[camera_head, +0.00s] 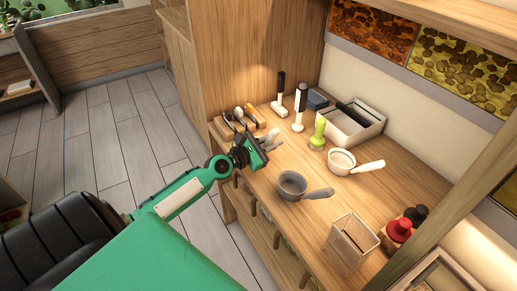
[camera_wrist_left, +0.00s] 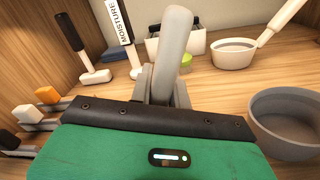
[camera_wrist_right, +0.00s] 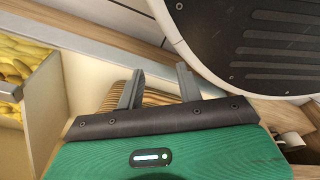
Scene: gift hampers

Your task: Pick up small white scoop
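A small white scoop (camera_head: 341,161), cup-shaped with a pale handle pointing right, stands on the wooden counter. It also shows in the left wrist view (camera_wrist_left: 233,54). A larger grey scoop (camera_head: 292,186) stands nearer, with its handle pointing right; its bowl shows in the left wrist view (camera_wrist_left: 290,120). My left gripper (camera_head: 266,147) is above the counter's left edge, left of both scoops. In the left wrist view, its fingers (camera_wrist_left: 160,92) close around a light grey handle (camera_wrist_left: 174,45); the handle's lower end is hidden. My right gripper (camera_wrist_right: 158,90) is open and empty, away from the scoops.
Small tools (camera_head: 238,114) lie at the counter's back left. A hammer-like tool (camera_head: 279,98), a white moisture meter (camera_head: 299,110) and a green brush (camera_head: 318,137) stand behind. A tray (camera_head: 369,134) is behind the white scoop. A clear box (camera_head: 349,240) and red-topped item (camera_head: 399,229) are front right.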

